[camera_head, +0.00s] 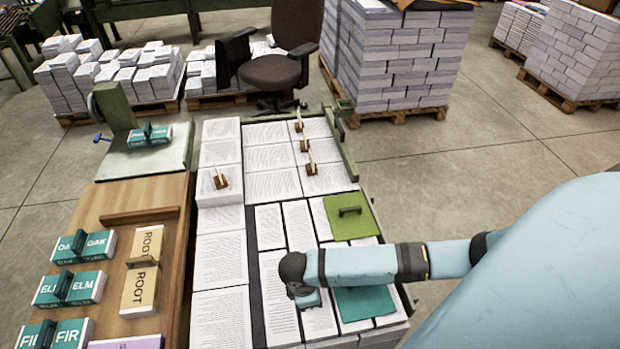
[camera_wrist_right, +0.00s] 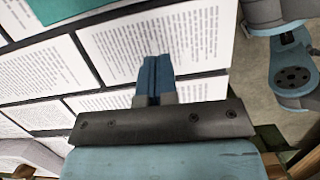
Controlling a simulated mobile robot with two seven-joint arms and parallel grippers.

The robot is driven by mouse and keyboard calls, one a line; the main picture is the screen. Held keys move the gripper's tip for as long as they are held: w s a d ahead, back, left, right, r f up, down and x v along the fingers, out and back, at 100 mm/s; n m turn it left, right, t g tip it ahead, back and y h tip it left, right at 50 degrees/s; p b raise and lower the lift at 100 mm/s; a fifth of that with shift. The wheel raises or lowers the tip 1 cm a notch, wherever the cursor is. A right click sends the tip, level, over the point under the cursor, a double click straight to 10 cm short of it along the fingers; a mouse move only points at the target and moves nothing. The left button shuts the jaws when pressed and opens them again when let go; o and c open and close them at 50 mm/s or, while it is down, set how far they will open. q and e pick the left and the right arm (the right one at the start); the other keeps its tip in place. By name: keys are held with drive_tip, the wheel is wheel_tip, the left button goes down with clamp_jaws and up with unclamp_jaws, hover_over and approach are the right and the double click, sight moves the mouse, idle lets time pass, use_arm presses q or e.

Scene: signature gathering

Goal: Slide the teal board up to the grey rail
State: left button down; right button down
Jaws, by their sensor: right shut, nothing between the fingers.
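The teal board (camera_head: 365,303) lies flat on printed sheets near the front right of the paper-covered table, partly hidden by my right arm. A corner of it shows in the right wrist view (camera_wrist_right: 62,9). A dark grey-green rail (camera_head: 338,143) runs along the table's far right edge, well beyond the board; I cannot tell whether it is the grey rail. My right gripper (camera_head: 309,300) is over the sheets left of the board, apart from it. Its fingers (camera_wrist_right: 154,75) are shut and empty. My left gripper is not in view.
Small wooden-handled pieces (camera_head: 305,150) stand on the far sheets. A wooden desk (camera_head: 110,235) with labelled blocks is at left. A chair (camera_head: 275,68) and paper stacks (camera_head: 395,55) stand behind.

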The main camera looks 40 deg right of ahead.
sight(349, 299)
drive_tip(key=shift+x, duration=1.15)
drive_tip(key=s+d, duration=0.1)
drive_tip(key=d, duration=0.1)
drive_tip(key=shift+s+d+f+p, duration=0.2)
drive_tip(key=shift+s+d+p, duration=0.1)
drive_tip(key=shift+s+d, duration=0.2)
drive_tip(key=shift+d, duration=0.3)
drive_tip(key=shift+s+d+r+p, duration=0.15)
drive_tip(key=shift+p, duration=0.2)
drive_tip(key=d+p, duration=0.1)
drive_tip(key=s+d+p, duration=0.1)
drive_tip(key=p, duration=0.1)
drive_tip(key=shift+s+d+r, duration=0.15)
drive_tip(key=shift+s+d, duration=0.15)
drive_tip(key=shift+d, duration=0.05)
drive_tip(key=shift+s+d+f+p, duration=0.25)
drive_tip(key=shift+d+p, duration=0.15)
